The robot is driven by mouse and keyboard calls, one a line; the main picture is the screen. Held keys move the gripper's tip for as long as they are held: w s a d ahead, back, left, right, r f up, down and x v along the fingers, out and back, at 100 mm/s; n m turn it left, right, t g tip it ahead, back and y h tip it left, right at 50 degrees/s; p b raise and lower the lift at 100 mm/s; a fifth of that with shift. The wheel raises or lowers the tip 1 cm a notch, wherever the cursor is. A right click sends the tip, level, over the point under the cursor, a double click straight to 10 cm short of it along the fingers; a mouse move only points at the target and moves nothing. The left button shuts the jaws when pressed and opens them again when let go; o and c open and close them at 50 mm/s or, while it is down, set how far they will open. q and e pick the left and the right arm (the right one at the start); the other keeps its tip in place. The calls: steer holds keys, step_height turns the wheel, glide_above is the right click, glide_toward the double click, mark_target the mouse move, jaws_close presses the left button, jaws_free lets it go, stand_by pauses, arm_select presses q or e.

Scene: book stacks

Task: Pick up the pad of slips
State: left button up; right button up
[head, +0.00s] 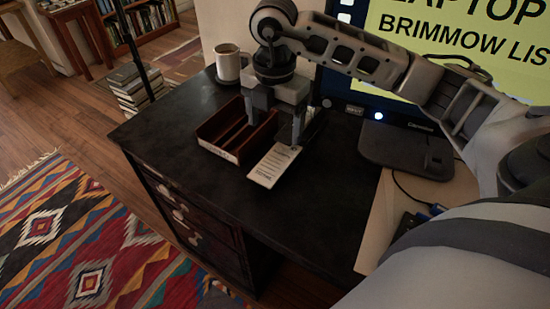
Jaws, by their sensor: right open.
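A white pad of slips (271,167) with small print lies on the dark desk (200,185), beside the right side of a reddish-brown wooden tray. My right gripper (283,135) points down over the far end of the pad and is open. One finger shows near the pad's far edge and the other is by the tray's right wall. I cannot tell whether the fingers touch the pad. My left gripper is not in the picture.
The wooden tray (219,152) has compartments and a pale label. A white mug (229,63) stands behind it. A black monitor stand (405,147) and screen (465,45) are at the right. The desk's front middle is clear.

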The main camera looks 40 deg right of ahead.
mark_target(276, 161)
step_height(276, 161, down, 4)
steer(key=shift+d+f, duration=0.1)
steer(key=shift+f, duration=0.4)
steer(key=f, duration=0.3)
steer(key=shift+w+d+f, duration=0.15)
steer(key=shift+d+f, duration=0.1)
steer(key=shift+f, duration=0.55)
steer(key=c, duration=1.1)
